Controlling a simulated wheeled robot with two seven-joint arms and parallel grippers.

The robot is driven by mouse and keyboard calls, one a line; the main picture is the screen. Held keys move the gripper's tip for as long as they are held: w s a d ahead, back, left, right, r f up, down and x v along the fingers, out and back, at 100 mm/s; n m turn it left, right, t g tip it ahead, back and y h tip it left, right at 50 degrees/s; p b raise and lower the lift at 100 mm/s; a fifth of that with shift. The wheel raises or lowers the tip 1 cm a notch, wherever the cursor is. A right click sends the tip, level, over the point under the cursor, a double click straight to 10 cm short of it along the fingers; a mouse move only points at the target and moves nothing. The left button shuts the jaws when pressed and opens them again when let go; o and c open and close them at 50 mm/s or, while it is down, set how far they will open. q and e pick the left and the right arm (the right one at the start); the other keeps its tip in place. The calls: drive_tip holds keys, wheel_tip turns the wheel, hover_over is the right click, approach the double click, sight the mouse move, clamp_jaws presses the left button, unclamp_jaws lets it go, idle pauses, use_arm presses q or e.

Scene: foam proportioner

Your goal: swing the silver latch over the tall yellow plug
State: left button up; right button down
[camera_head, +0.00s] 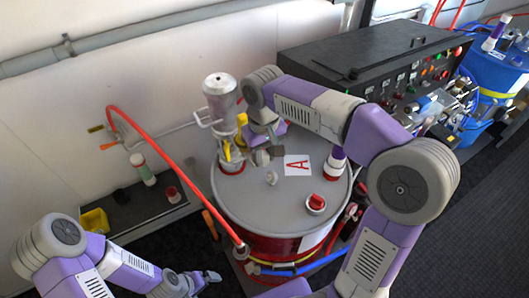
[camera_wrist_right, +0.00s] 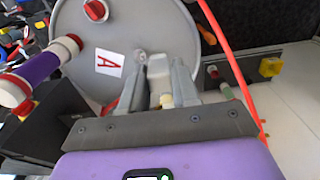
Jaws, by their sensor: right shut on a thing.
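A tall yellow plug (camera_head: 241,121) stands at the silver pump fitting on top of the drum, with a lower yellow part (camera_head: 227,152) beside it. My right gripper (camera_head: 262,156) is close beside these on the right, low over the drum lid. In the right wrist view, the right gripper (camera_wrist_right: 159,82) is shut on a pale silver-grey piece, which looks like the silver latch (camera_wrist_right: 158,68). The latch is mostly hidden by the gripper in the head view. My left gripper (camera_head: 205,279) is low at the front left, away from the drum; its jaws are too small to read.
The grey drum lid (camera_head: 255,204) carries a card marked A (camera_head: 297,165) and a red cap (camera_head: 315,203). A red hose (camera_head: 182,160) arches left of the drum. A black control panel (camera_head: 375,65) stands behind right, with a blue drum (camera_head: 490,75) beyond.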

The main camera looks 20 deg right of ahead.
drive_tip(key=c, duration=0.9)
unclamp_jaws()
wheel_tip(320, 180, up, 8)
drive_tip(key=shift+f+p, duration=0.15)
drive_tip(key=shift+p, duration=0.15)
